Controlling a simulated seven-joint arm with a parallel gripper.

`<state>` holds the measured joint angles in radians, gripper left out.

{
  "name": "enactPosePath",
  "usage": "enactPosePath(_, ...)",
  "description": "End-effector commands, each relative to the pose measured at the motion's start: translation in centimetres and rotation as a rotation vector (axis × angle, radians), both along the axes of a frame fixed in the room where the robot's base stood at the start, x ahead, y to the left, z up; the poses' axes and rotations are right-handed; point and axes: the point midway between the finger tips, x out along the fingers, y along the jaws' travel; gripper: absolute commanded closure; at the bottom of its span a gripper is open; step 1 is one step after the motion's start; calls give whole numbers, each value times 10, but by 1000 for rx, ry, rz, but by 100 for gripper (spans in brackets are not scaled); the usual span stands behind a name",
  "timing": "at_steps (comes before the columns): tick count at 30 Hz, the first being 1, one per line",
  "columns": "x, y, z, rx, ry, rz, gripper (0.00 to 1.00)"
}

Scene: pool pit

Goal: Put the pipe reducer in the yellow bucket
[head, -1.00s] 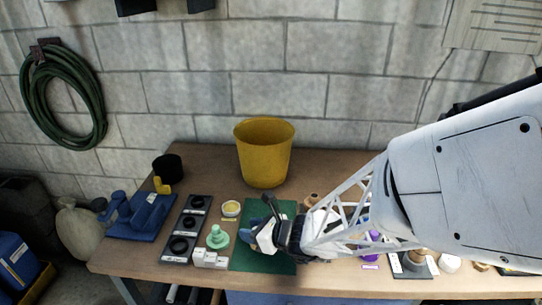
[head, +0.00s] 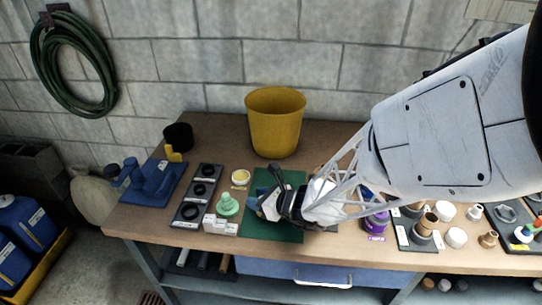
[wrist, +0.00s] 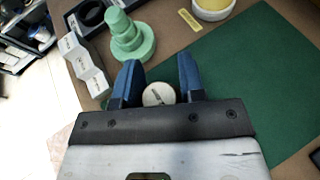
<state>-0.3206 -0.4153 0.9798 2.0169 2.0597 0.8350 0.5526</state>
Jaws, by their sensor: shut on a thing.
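The yellow bucket (head: 275,125) stands upright at the back of the bench against the wall; its inside is mostly hidden. My gripper (head: 262,212) is low over the green mat, in front of the bucket. In the wrist view my gripper (wrist: 157,88) has its two blue fingers shut on a cream, round-ended piece, which appears to be the pipe reducer (wrist: 158,95). Only its round end with a small dark mark shows; the rest is hidden by the gripper. I cannot tell whether it touches the mat.
The green mat (head: 257,226) is otherwise bare. A pale green stepped piece (head: 228,206), a white block (head: 218,225), a small cream-and-yellow pot (head: 240,178) and a dark ring tray (head: 196,197) are to its left. Several fittings and a purple can (head: 376,222) are on the right.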

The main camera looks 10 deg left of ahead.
Motion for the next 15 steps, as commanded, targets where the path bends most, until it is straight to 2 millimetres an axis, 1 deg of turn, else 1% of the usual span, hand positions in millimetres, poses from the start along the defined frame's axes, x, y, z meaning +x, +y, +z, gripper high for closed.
enactPosePath(3,0,0,-7,0,1,0,89)
enactPosePath(15,0,0,-10,0,0,0,89)
